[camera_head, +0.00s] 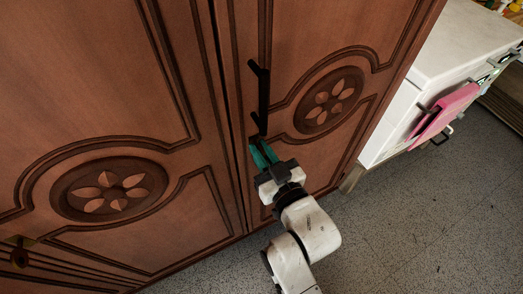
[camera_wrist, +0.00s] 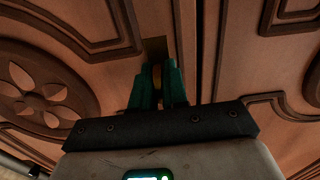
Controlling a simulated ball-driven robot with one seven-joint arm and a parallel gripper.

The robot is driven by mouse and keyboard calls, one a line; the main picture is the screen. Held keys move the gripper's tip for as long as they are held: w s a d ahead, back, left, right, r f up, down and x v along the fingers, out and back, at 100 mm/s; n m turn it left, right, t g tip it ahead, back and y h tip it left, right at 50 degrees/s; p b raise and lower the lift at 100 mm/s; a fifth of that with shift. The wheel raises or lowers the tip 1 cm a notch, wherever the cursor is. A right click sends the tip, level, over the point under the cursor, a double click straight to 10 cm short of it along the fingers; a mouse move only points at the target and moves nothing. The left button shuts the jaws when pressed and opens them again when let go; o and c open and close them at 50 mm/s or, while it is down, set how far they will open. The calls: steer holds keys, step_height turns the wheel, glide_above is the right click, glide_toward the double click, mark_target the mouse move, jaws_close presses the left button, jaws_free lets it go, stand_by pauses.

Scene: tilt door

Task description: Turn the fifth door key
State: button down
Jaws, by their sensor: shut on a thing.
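A brown wooden double-door cabinet (camera_head: 185,150) fills the left and middle of the head view. My gripper (camera_head: 262,152) is at the right door, just below its black handle (camera_head: 262,95). In the wrist view, the teal fingers of my gripper (camera_wrist: 163,70) are shut around a small yellowish key (camera_wrist: 156,76). Behind it, a dark brass lock plate (camera_wrist: 154,46) sits on the door near the seam. The fingers hide most of the key, so its turn angle cannot be told. In the head view the key is hidden.
Another keyhole plate with a dark key or knob (camera_head: 19,257) shows at the lower left of the cabinet. A white counter unit (camera_head: 465,40) with a pink cloth (camera_head: 443,112) stands at the right. The grey speckled floor (camera_head: 420,220) is clear.

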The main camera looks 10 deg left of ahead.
steer(key=c, duration=1.2)
jaws_free()
steer(key=shift+c, duration=0.2)
steer(key=v, duration=1)
steer(key=shift+s+d+b, duration=0.25)
steer(key=shift+s+b, duration=0.05)
steer(key=shift+b, duration=0.15)
steer(key=s+d+f+m+g+h+p, duration=0.1)
steer(key=s+d+f+m+g+h, duration=0.3)
steer(key=d+f, duration=0.45)
steer(key=s+d+f+m+g+h+p, duration=0.1)
steer(key=s+d+f+g+h, duration=0.35)
steer(key=d, duration=0.65)
steer(key=s+d+f+m+g+h, duration=0.1)
steer(key=s+d+g, duration=0.4)
steer(key=s, duration=0.5)
steer(key=shift+d+f+m+h, duration=0.35)
steer(key=shift+d+f+m, duration=0.1)
steer(key=shift+m, duration=0.25)
